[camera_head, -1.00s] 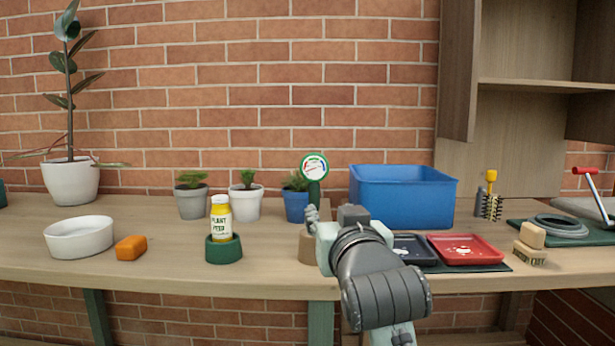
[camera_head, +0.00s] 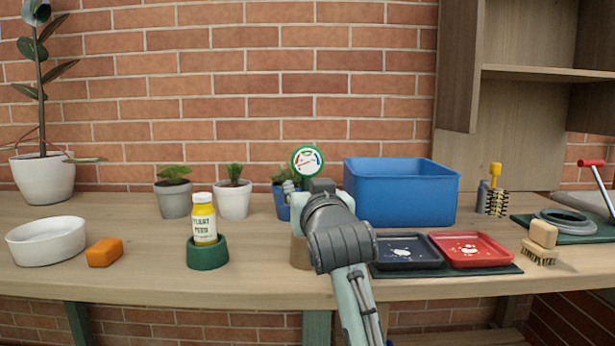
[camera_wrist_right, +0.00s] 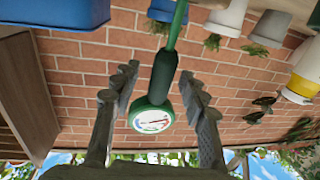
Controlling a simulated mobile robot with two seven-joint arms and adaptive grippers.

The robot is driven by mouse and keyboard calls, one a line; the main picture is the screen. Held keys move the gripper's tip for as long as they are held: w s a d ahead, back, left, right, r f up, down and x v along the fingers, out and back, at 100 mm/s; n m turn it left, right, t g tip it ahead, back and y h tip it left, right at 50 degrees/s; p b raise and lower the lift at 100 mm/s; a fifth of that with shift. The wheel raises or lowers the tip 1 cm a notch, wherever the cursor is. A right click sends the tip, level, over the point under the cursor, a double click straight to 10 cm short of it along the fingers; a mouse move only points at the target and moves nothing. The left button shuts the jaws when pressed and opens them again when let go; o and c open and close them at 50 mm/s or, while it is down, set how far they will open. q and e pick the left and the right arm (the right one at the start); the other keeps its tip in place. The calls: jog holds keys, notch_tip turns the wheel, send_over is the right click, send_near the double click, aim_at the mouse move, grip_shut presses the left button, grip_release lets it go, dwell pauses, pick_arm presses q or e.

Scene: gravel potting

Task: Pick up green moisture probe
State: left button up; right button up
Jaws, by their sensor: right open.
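The green moisture probe has a round white dial with a green rim (camera_head: 307,160). It stands upright, with its lower part hidden behind my right gripper. A tan round holder (camera_head: 299,256) shows below the gripper; I cannot see whether the probe stands in it. My right gripper (camera_head: 294,188) is in front of the probe, just below the dial. In the right wrist view, which is upside down, the open fingers (camera_wrist_right: 158,78) lie on either side of the probe's dark green handle (camera_wrist_right: 163,72), with gaps showing. My left gripper is not in view.
A blue bin (camera_head: 402,195) stands right of the probe, behind a dark tray (camera_head: 407,262) and a red tray (camera_head: 470,262). A blue plant pot (camera_head: 281,206) is close behind the gripper. A plant feed bottle (camera_head: 204,222) in a green holder (camera_head: 207,260) stands left.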

grip_shut()
dwell(0.3)
jog(key=shift+r, duration=0.1)
jog(key=shift+r, duration=0.2)
notch_tip(320, 180, up, 9)
jog(key=shift+p, duration=0.95)
notch_tip(320, 180, up, 8)
jog(key=shift+f+p, duration=0.15)
jog(key=shift+p, duration=0.45)
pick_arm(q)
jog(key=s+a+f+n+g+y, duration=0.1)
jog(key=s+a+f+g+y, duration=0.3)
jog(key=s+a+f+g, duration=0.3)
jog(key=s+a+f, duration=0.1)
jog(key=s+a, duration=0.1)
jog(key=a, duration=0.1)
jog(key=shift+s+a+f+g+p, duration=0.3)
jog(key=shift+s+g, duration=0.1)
pick_arm(e)
jog(key=shift+r, duration=0.4)
